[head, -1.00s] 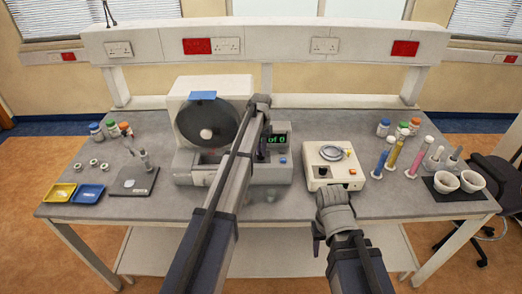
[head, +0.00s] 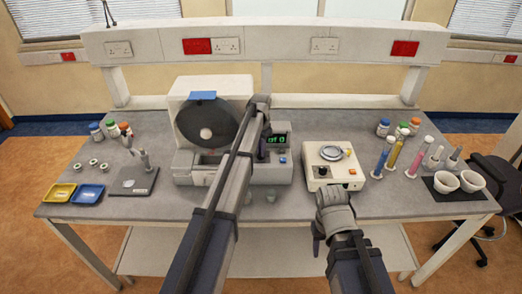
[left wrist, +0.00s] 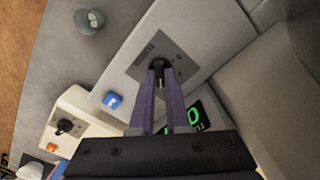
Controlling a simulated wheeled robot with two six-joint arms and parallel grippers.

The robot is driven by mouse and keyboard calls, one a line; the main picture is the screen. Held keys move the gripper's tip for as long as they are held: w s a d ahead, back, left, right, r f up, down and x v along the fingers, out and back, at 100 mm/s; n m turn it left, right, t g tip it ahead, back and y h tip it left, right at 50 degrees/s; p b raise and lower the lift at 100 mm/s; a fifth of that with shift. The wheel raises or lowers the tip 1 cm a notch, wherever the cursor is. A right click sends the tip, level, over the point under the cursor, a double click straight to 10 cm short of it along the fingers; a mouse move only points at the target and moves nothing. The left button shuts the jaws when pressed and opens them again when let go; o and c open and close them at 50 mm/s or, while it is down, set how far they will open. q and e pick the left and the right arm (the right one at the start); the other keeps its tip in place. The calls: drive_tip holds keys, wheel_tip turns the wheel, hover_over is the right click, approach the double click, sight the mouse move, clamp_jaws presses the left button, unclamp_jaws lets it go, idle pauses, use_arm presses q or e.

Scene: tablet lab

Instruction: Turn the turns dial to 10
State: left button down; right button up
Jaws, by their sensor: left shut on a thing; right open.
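The turns dial (left wrist: 159,66) is a small black knob on a dark plate of the pale machine. My left gripper (left wrist: 160,75) has its purple fingers shut on the knob in the left wrist view. In the head view my left gripper (head: 262,150) is at the machine's front right, and my arm hides the dial. The machine's display (head: 278,140) shows green characters ending in 0; the rest is partly hidden. It also shows in the left wrist view (left wrist: 203,117), partly behind a finger. My right gripper (head: 318,236) is open and empty before the bench's front edge.
The machine has a dark drum (head: 207,122) and a blue button (left wrist: 112,100) near the dial. A cream device (head: 334,181) stands to its right. Cylinders and mortars stand further right; trays (head: 60,193) and bottles stand left.

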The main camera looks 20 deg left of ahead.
use_arm(q)
drive_tip(key=c, duration=0.9)
unclamp_jaws()
drive_tip(key=shift+r, duration=0.1)
wheel_tip(320, 180, up, 8)
drive_tip(key=p, duration=0.8)
drive_tip(key=shift+f, duration=0.2)
